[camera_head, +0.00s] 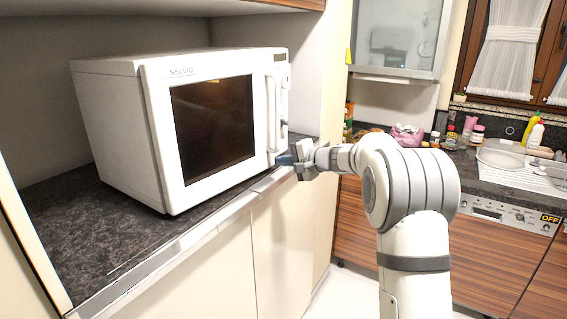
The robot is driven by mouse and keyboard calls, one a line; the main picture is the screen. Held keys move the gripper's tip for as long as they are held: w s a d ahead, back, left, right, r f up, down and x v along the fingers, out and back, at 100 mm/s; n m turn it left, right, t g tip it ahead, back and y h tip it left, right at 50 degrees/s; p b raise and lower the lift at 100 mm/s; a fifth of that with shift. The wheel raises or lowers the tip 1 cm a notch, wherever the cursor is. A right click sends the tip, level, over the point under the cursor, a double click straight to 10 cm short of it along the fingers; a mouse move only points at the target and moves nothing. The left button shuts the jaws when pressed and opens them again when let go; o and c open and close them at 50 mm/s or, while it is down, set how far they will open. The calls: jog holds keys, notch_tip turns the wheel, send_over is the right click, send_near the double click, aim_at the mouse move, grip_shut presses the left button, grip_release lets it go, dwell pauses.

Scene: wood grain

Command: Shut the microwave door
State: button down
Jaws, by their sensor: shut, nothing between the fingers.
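The white microwave (108,125) stands on the dark counter in the left half of the head view. Its door (160,140) has a dark window and a white vertical handle (271,112) on its right side. The door sits close to the microwave's front; I cannot tell whether it is fully shut. My gripper (286,159) is shut and empty at the lower right corner of the microwave front, below the handle. It is very close to that corner; whether it touches is unclear.
The dark counter (60,225) has a light front edge above pale cabinets. A wall panel (318,90) rises right of the microwave. Further right, a second counter holds several bottles, a pink bag (407,135) and a sink (510,170). Floor shows between the cabinets.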

jog(key=b+v, duration=0.3)
jog(key=v, duration=1)
jog(key=shift+f+b, duration=0.4)
jog(key=shift+d, duration=0.1)
